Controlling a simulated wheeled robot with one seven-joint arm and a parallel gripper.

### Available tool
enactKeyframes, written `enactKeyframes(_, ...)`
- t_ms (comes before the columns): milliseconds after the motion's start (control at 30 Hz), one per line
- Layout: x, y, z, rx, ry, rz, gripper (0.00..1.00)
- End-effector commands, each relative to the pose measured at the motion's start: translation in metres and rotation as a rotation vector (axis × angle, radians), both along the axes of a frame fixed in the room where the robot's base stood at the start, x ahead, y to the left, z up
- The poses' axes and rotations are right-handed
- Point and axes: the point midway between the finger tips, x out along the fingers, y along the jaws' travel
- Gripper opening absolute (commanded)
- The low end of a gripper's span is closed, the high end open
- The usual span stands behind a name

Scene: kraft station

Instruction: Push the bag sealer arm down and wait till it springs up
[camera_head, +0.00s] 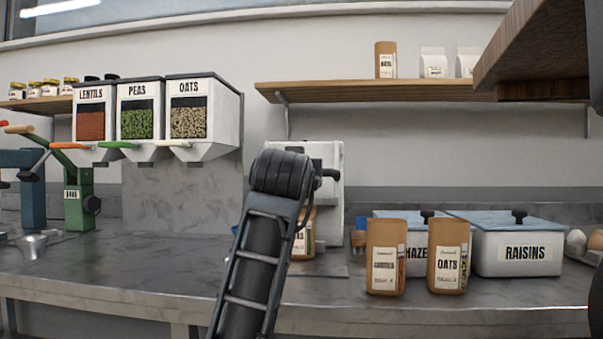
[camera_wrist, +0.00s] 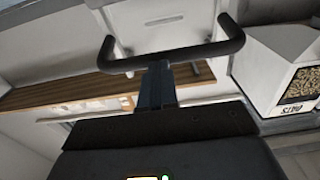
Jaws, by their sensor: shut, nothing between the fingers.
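The white bag sealer (camera_head: 328,155) stands on the counter at the middle in the head view, partly behind my arm. One end of its black handle (camera_head: 330,174) shows to the right of my wrist. In the wrist view the sealer arm's black U-shaped handle (camera_wrist: 190,55) crosses the top, in front of a white panel. My gripper (camera_wrist: 157,68) is shut and empty, its fingertips at the middle of the handle bar; whether they touch it I cannot tell. In the head view my arm hides the gripper. A kraft bag (camera_head: 304,240) stands at the sealer, partly hidden.
Two kraft bags (camera_head: 386,257) (camera_head: 447,256) stand right of the sealer, before lidded bins, one marked RAISINS (camera_head: 519,254). Dispensers (camera_head: 203,87) hang at the left; the oats one also shows in the wrist view (camera_wrist: 283,72). A wooden shelf (camera_head: 390,91) runs behind.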

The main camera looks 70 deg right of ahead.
Motion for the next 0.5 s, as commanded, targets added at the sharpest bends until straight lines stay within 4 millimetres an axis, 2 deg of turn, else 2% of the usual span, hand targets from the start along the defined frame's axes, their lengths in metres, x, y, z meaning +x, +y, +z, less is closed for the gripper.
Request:
enactKeyframes(33,0.0,-0.003,-0.014,-0.03,-0.003,-0.001,0.0)
enactKeyframes(100,0.001,-0.006,-0.02,-0.072,-0.015,-0.002,0.0)
enactKeyframes(500,0.004,-0.014,-0.036,-0.078,-0.023,-0.001,0.0)
